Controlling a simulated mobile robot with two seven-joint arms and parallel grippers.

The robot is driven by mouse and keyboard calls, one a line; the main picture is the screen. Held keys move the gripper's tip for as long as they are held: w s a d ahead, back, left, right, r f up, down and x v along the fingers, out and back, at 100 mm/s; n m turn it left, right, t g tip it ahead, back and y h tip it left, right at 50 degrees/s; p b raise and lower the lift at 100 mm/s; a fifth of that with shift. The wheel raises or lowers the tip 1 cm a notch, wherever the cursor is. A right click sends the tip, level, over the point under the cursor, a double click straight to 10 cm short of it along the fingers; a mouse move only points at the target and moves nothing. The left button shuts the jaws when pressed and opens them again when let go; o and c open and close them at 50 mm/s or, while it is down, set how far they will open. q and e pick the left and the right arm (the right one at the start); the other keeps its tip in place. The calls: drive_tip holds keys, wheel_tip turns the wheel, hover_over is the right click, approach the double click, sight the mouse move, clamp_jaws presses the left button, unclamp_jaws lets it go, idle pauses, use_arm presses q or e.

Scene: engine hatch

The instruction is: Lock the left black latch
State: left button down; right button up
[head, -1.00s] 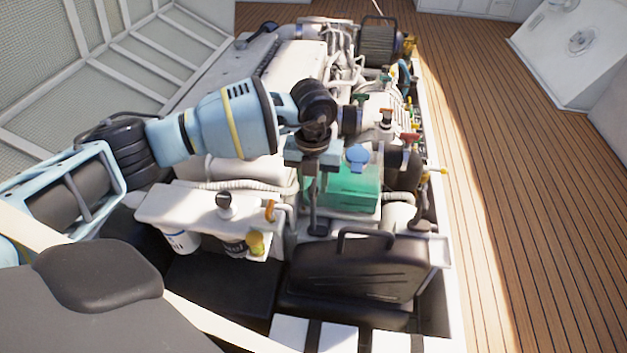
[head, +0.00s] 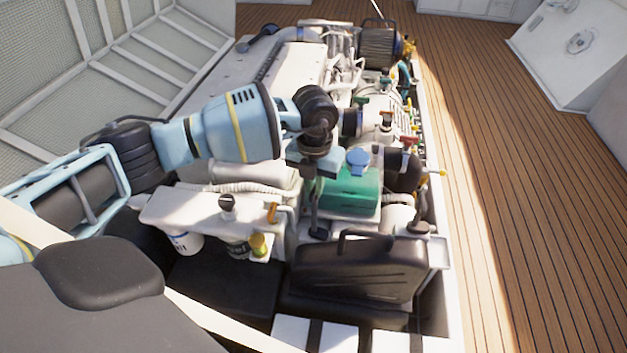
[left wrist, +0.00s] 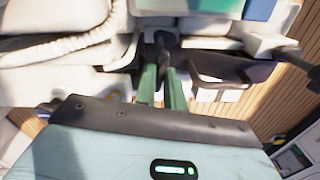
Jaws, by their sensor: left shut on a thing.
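The left black latch (head: 318,232) stands upright between the white filter bracket and the green tank, low in the engine bay. My left gripper (head: 315,204) comes down over it from above and is shut on its upper part. In the left wrist view, the two green fingers (left wrist: 163,88) point away from me, with the dark latch (left wrist: 164,42) at their tips. The fingers and wrist hide part of the latch, and I cannot tell whether it is locked. My right gripper is not in view.
The green tank (head: 352,192) with a blue cap stands just right of the gripper. A white bracket (head: 185,207) with filters is to the left. A black case (head: 357,267) with a handle is in front. Wooden deck (head: 530,200) lies clear at right.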

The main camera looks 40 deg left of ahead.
use_arm(q)
drive_tip(key=m+p, duration=0.1)
drive_tip(key=m, duration=0.1)
drive_tip(key=shift+r+m, duration=0.1)
drive_tip(key=shift+m, duration=0.3)
drive_tip(key=shift+m+p, duration=0.35)
drive_tip(key=shift+m, duration=1.45)
drive_tip(key=m+p, duration=0.1)
drive_tip(key=m, duration=0.2)
drive_tip(key=shift+m, duration=0.3)
drive_tip(key=m, duration=0.4)
drive_tip(key=shift+m, duration=0.8)
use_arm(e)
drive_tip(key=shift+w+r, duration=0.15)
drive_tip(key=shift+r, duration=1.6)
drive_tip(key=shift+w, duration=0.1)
use_arm(q)
drive_tip(key=c, duration=1.5)
unclamp_jaws()
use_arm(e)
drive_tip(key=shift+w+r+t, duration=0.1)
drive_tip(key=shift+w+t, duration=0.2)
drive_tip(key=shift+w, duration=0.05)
